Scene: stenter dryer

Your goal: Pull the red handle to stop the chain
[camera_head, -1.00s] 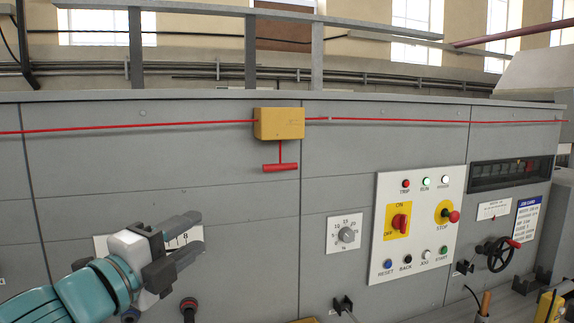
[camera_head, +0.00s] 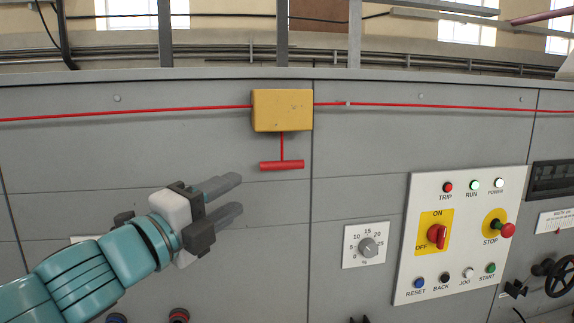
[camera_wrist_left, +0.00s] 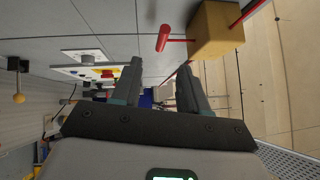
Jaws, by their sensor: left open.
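The red T-shaped handle (camera_head: 282,165) hangs on a short red stem below a yellow box (camera_head: 282,110) on the grey machine panel. A red cord (camera_head: 160,112) runs sideways from both sides of the box. My left gripper (camera_head: 240,195) is open and empty, below and left of the handle, its fingers pointing right and apart from it. In the left wrist view, the handle (camera_wrist_left: 163,38) and yellow box (camera_wrist_left: 214,28) lie beyond the two open fingers (camera_wrist_left: 160,82). My right gripper is not in view.
Right of the handle are a white dial (camera_head: 367,246) and a white control panel (camera_head: 462,235) with buttons and a red-yellow switch. A black handwheel (camera_head: 560,275) is at the lower right. The grey panel around the handle is clear.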

